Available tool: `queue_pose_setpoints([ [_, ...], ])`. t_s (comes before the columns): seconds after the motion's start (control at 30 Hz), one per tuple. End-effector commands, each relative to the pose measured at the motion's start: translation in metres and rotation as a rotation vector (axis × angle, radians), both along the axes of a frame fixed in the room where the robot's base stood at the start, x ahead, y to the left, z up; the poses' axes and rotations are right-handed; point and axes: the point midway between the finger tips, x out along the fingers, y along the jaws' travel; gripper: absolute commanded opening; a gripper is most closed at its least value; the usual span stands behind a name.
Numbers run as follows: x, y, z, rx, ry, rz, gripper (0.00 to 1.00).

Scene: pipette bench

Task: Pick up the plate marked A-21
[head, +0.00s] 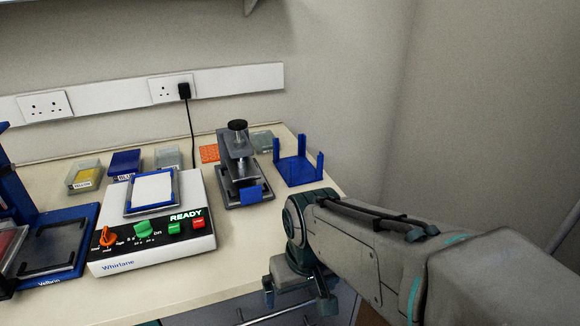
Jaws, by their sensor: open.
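I cannot read an A-21 mark on any plate. A clear plate with yellow contents and a small label (83,177) stands at the back left of the bench. A blue labelled box (125,163) and a clear plate (168,157) stand to its right. Another clear plate (262,141) is at the back, partly hidden by the grey press. A white-topped plate in a blue frame (152,190) sits on the shaker. My gripper (298,300) is open and points down at the bench's front edge, apart from all the plates. Nothing shows between its fingers.
The shaker marked Whirlane (150,247) shows READY. The grey press (238,170) holds a blue piece. An empty blue rack (298,168) stands at the right. An orange tile (209,153) lies at the back. A blue Velbrin device (50,245) is at left.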

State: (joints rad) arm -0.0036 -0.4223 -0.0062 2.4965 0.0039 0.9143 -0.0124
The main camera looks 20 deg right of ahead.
Motion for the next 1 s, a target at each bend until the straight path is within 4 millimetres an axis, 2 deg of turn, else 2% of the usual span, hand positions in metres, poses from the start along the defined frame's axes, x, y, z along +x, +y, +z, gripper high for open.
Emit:
queue_pose_setpoints([
  [0.03, 0.000, 0.000, 0.032, 0.001, -0.003, 0.000, 1.00],
  [0.37, 0.013, -0.004, 0.128, -0.009, -0.008, -0.003, 1.00],
  [0.47, 0.026, -0.010, 0.155, -0.021, 0.001, -0.002, 1.00],
  [0.53, 0.045, -0.019, 0.172, -0.036, 0.020, -0.004, 1.00],
  [0.77, 0.111, -0.060, 0.172, -0.059, 0.086, 0.006, 1.00],
  [0.9, 0.148, -0.093, 0.165, -0.047, 0.123, 0.014, 1.00],
  [1.0, 0.168, -0.115, 0.159, -0.032, 0.140, 0.018, 1.00],
])
